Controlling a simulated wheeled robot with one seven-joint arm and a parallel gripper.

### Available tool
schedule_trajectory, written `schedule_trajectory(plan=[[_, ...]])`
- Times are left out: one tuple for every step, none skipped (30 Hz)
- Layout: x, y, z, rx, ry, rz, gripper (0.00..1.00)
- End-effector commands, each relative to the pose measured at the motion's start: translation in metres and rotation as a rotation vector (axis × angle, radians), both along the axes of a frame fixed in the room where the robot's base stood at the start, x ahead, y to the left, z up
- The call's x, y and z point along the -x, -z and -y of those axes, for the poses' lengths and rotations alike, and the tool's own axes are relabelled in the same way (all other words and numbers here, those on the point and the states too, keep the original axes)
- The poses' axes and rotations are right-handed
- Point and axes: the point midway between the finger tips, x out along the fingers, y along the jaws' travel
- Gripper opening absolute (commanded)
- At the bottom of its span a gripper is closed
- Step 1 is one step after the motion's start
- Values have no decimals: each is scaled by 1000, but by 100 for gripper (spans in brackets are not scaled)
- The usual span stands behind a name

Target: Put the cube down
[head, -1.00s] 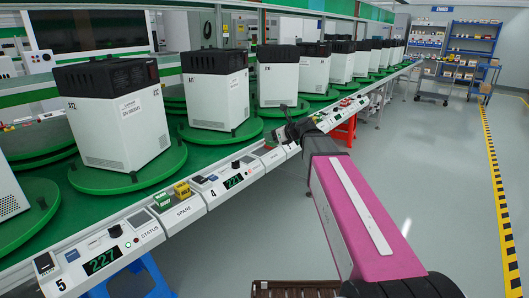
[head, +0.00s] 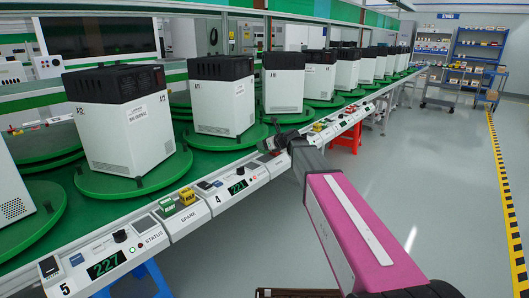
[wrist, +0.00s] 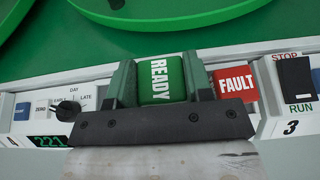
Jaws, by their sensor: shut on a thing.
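A green cube (wrist: 160,80) lettered READY sits between the two fingers of my gripper (wrist: 161,72) in the wrist view. The gripper is shut on it, over the control rail (wrist: 88,92). A red cube (wrist: 235,82) lettered FAULT is close on the right of the right finger. In the head view my gripper (head: 268,147) is low at the rail's inner edge, beyond the display 221; the held cube cannot be made out there. Whether the cube's underside touches the rail is hidden.
A dark knob (wrist: 68,113) is left of the gripper and a black rocker switch (wrist: 296,78) is at the right. A green turntable (wrist: 180,12) edges the rail. Green (head: 167,204) and yellow (head: 187,196) cubes sit at SPARE. White machines stand on the turntables.

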Motion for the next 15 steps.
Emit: schedule_trajectory(plan=[[0,4,0,-1,0,-1,22],[1,7,0,0,1,-2,22],[1,11,0,-1,1,-1,22],[1,15,0,-1,1,-1,22],[1,19,0,-1,0,-1,22],[1,25,0,-1,2,-1,22],[1,29,0,0,1,-2,22],[1,33,0,0,2,-2,22],[1,36,0,-1,0,-1,22],[1,37,1,0,1,0,22],[1,38,0,-1,1,1,22],[1,38,0,-1,1,1,22],[1,38,0,-1,1,1,22],[1,38,0,-1,1,1,22],[1,37,0,-1,1,1,22]])
